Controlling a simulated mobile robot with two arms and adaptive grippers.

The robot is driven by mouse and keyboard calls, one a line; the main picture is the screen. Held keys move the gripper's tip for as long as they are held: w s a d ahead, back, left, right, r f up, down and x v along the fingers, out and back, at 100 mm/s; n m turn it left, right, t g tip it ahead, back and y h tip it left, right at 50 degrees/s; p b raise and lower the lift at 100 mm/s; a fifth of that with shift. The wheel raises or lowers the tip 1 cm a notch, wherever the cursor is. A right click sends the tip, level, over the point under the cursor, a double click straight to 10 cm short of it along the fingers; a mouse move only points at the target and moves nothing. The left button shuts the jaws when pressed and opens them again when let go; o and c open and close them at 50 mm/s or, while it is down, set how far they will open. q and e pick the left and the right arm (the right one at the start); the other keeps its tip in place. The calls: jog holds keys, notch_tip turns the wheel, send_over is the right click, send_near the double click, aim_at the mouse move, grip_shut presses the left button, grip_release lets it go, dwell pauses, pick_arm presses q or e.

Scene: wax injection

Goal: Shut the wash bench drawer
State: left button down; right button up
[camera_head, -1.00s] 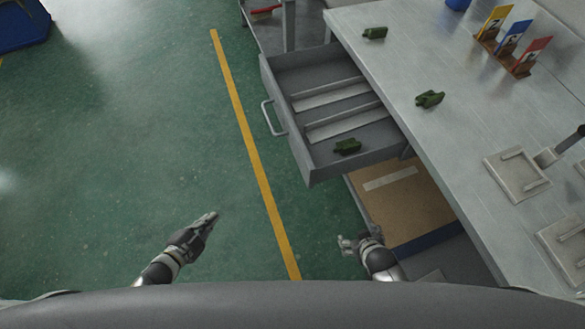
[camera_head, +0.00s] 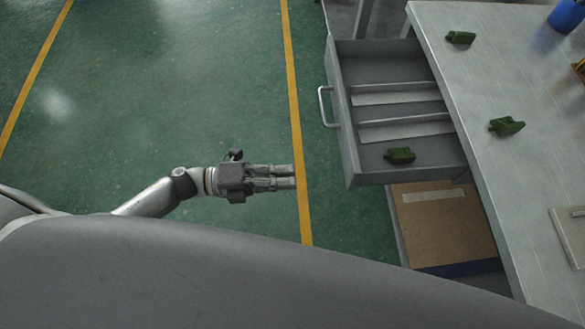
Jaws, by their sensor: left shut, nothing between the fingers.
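The grey wash bench drawer (camera_head: 349,140) stands pulled out to the left from under the bench (camera_head: 500,90). Its metal handle (camera_head: 323,106) is on the left front face. A green part (camera_head: 400,155) lies inside, near the drawer's lower end, beside light divider strips. My left gripper (camera_head: 294,177) is shut and empty. It points right, to the lower left of the drawer and apart from it. My right gripper is out of view.
Two green parts (camera_head: 461,37) (camera_head: 506,126) and a blue container (camera_head: 567,15) are on the bench top. Below the drawer is a brown board (camera_head: 445,225) on a lower shelf. Green floor with yellow lines is clear on the left.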

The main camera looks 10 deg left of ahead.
aim_at(349, 172)
pick_arm(q)
jog(key=p+x, duration=0.2)
jog(key=x, duration=0.9)
jog(key=shift+w+d, duration=0.15)
jog(key=shift+d, duration=0.1)
jog(key=shift+f, duration=0.1)
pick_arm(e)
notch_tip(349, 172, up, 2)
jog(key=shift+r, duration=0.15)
pick_arm(q)
jog(key=shift+d, duration=0.1)
jog(key=b+x, duration=0.3)
jog(key=x, duration=1.5)
jog(key=shift+f, duration=0.1)
jog(key=b+x, duration=0.1)
jog(key=x, duration=0.5)
jog(key=shift+w+d, duration=0.1)
jog(key=shift+d, duration=0.2)
jog(key=shift+w+d, duration=0.1)
jog(key=shift+d, duration=0.1)
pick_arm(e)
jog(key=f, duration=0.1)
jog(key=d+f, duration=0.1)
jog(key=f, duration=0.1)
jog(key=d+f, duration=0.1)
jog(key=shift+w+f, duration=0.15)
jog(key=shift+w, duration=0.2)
pick_arm(q)
jog(key=shift+d+r, duration=0.1)
jog(key=shift+r, duration=0.2)
